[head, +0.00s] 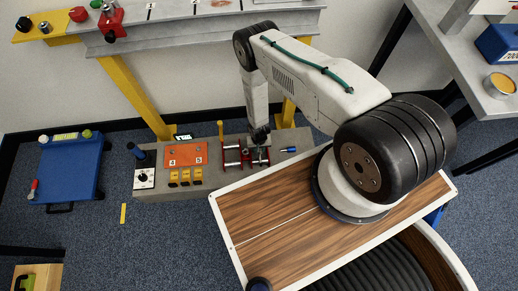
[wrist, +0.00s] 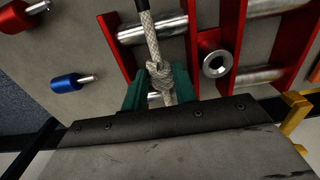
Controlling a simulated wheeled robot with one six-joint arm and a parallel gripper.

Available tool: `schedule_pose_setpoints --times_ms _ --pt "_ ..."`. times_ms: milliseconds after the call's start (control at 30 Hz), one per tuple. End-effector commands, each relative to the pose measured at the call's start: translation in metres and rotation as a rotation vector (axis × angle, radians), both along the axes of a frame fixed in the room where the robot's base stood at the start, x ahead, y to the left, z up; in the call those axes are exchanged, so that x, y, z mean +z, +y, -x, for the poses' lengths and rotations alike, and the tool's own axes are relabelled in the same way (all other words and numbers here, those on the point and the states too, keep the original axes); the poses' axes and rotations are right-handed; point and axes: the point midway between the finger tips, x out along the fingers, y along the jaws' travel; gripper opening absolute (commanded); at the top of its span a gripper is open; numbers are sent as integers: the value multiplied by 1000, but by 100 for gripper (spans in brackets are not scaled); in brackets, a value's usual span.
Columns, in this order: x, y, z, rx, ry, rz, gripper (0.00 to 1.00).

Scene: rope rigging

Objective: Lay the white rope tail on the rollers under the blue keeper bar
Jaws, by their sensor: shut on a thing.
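The white rope tail (wrist: 161,74) shows in the wrist view, with a thick knot or bulge between my gripper's green fingers. My gripper (wrist: 161,92) is shut on it; the rope runs up the picture to a dark section at the top edge. Silver rollers (wrist: 152,31) sit in red frames (wrist: 116,45), and the rope passes in front of one; contact cannot be told. A blue-handled metal pin (wrist: 72,82) lies left of the frames, possibly the blue keeper bar; it also shows in the head view (head: 289,149). In the head view my gripper (head: 259,138) is over the right red frame (head: 257,156).
A round metal fitting (wrist: 216,64) stands between the red frames. On the same grey block are an orange plate (head: 186,154), yellow switches (head: 185,177) and a knob box (head: 144,178). A yellow-legged steel beam (head: 200,28) stands behind.

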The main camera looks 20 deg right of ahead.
Motion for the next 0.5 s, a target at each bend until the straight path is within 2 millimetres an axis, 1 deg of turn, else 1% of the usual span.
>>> schedule_pose_setpoints --times_ms 200,233,300,500 --pt "-3 0 0 0 0 0 6" --pt "-3 0 0 0 -1 0 34" --pt "-2 0 0 0 0 0 50" --pt "-2 0 0 0 0 0 50"
